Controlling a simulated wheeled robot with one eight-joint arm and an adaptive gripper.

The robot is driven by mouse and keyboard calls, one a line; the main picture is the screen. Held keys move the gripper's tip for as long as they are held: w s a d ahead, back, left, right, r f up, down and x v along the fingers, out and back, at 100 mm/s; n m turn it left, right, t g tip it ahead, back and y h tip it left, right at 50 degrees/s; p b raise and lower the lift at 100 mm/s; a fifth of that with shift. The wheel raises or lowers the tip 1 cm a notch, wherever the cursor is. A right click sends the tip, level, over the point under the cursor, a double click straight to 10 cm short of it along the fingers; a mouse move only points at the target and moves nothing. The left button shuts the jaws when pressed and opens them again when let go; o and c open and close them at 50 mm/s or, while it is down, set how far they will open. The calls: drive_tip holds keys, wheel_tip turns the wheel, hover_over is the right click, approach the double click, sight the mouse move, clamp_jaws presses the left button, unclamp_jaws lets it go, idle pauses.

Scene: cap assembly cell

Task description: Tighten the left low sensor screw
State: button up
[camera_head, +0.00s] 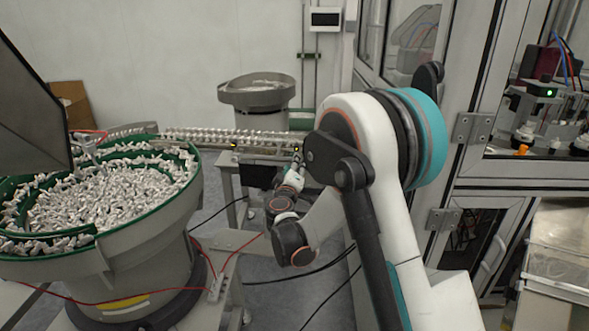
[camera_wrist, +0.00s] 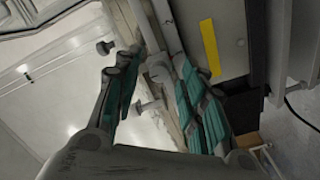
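In the wrist view, my gripper (camera_wrist: 160,56) has its two teal-padded fingers spread apart, one on each side of a pale metal rail. A small grey screw with a round head (camera_wrist: 147,106) shows between the fingers, with a visible gap to the left finger. A second grey round-headed screw (camera_wrist: 104,47) sticks out beyond the left finger. I cannot tell which is the left low sensor screw. In the head view, my gripper (camera_head: 297,163) is small and partly hidden by my arm, close to the end of the feed rail (camera_head: 245,137).
A green-rimmed bowl feeder (camera_head: 150,215) full of small parts stands at the left. A smaller grey bowl (camera_head: 257,97) is behind the rail. A framed machine enclosure (camera_head: 470,125) stands at the right.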

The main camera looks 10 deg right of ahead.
drive_tip(key=v, duration=1.2)
drive_tip(key=s+d+r+m+g, duration=0.2)
drive_tip(key=s+d+g, duration=0.1)
drive_tip(key=s+d, duration=0.3)
drive_tip(key=s+d+r+m+g, duration=0.3)
drive_tip(key=s+d, duration=0.1)
drive_tip(key=s, duration=0.4)
drive_tip(key=s+a+f+m+g+y, duration=0.1)
drive_tip(key=s+a+g+y, duration=0.1)
drive_tip(key=s, duration=0.8)
drive_tip(key=s+a+f+m+g+y, duration=0.1)
drive_tip(key=s+y, duration=0.3)
drive_tip(key=s, duration=0.7)
drive_tip(key=shift+s+a+f+g, duration=0.2)
drive_tip(key=shift+a+f+g, duration=0.25)
drive_tip(key=shift+a, duration=0.2)
